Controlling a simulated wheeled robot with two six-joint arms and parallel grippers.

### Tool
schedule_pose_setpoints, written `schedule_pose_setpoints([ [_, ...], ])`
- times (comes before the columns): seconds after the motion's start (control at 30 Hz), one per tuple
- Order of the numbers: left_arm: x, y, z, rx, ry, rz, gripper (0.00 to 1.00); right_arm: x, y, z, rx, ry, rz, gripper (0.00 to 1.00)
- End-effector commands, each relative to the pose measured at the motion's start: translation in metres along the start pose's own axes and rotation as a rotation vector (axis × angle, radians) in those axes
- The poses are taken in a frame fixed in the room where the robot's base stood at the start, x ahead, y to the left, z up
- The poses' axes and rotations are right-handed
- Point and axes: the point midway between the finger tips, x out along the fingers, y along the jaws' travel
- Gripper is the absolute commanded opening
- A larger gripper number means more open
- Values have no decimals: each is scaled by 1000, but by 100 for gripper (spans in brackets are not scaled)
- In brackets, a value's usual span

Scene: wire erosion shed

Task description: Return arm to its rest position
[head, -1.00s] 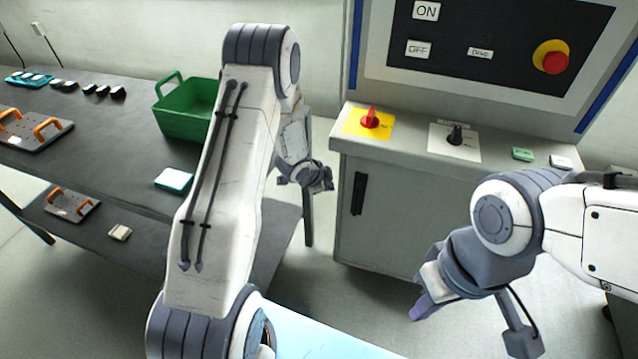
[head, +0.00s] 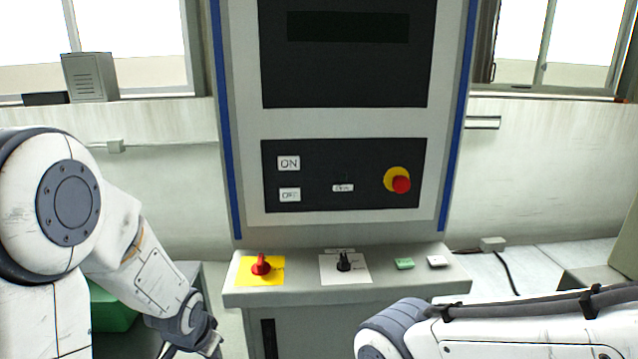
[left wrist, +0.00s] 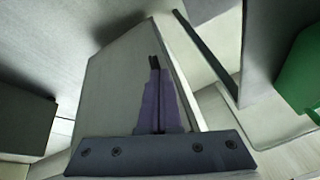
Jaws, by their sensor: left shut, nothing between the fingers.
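My left arm comes in at the left of the head view, bent downward. Its wrist end (head: 190,325) hangs near the bottom edge, left of the control cabinet, and the fingertips are not clear there. In the left wrist view my left gripper (left wrist: 155,66) has its purple fingers together, shut and empty. My right arm (head: 520,330) lies across the lower right of the head view, in front of the cabinet. Its gripper is out of the picture.
A green bin (head: 112,312) is partly hidden behind my left arm. A pale worktop (head: 545,268) is at right.

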Motion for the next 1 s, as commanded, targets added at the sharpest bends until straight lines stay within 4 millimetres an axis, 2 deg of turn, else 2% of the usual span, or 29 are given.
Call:
schedule_pose_setpoints([
  [0.03, -18, 13, 11, -80, -27, 13, 0, 0, 0, 0, 0, 0, 0, 0],
  [0.2, -65, 61, 55, -352, -143, 89, 0, 0, 0, 0, 0, 0, 0, 0],
  [0.37, -102, 120, 51, -147, -177, 169, 0, -7, 0, 0, 0, 0, 0, 0],
  [0.5, -139, 166, 63, 29, -211, 235, 0, -12, -1, -1, 0, 0, 0, 0],
  [0.6, -163, 191, 78, 144, -237, 274, 0, -15, -1, -1, 0, 0, 0, 0],
  [0.7, -180, 205, 91, 226, -258, 299, 0, -17, -1, -1, 0, 0, 0, 0],
  [0.8, -188, 212, 99, 269, -271, 311, 0, -17, -1, -1, 0, 0, 0, 0],
  [1.0, -190, 213, 101, 276, -274, 313, 0, -17, -1, -1, 0, 0, 0, 0],
])
